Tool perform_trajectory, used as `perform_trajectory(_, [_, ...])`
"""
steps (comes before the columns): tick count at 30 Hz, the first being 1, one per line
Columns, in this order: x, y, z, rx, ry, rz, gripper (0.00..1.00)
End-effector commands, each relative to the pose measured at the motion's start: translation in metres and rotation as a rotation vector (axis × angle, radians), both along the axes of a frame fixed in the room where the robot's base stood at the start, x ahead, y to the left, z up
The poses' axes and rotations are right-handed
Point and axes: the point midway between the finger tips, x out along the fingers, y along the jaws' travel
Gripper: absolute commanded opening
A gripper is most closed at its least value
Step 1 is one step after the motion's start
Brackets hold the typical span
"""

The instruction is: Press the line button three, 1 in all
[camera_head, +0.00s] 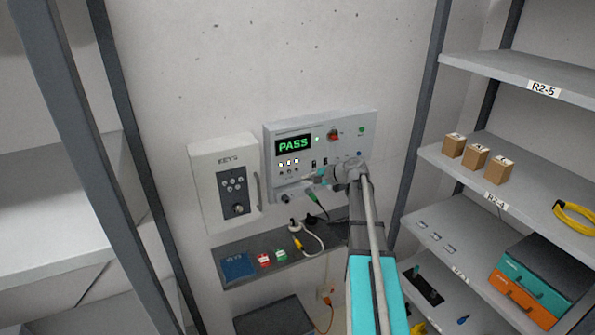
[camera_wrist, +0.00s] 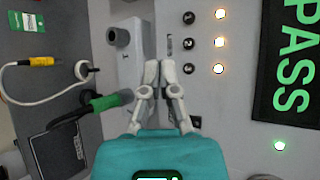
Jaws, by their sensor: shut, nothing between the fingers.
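The grey test panel (camera_head: 350,131) hangs on the wall and shows green PASS on its display (camera_head: 293,144). Three lit lamps sit under the display, with three small dark buttons in a row beneath them. In the wrist view, the picture is turned sideways; the buttons form a column, and the button farthest from the top (camera_wrist: 188,69) is nearest my fingers. The lit lamp (camera_wrist: 219,69) is beside it. My gripper (camera_wrist: 160,64) is shut and empty in front of the panel; it also shows in the head view (camera_head: 309,179). I cannot tell any contact.
A KEYS box (camera_head: 208,161) hangs left of the panel. A red knob (camera_head: 334,134) and switches are on the panel's right. A ledge (camera_head: 285,245) and shelves (camera_head: 480,160) flank the space.

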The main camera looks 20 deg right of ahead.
Motion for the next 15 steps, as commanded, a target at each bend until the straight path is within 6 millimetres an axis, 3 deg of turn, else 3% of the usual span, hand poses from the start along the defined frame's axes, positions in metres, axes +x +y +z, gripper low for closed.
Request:
perform_trajectory(6, [-0.014, 0.0, 0.0, 0.0, 0.0, 0.0, 0.0])
perform_trajectory(15, [-0.017, 0.0, 0.0, 0.001, 0.0, 0.001, 0.0])
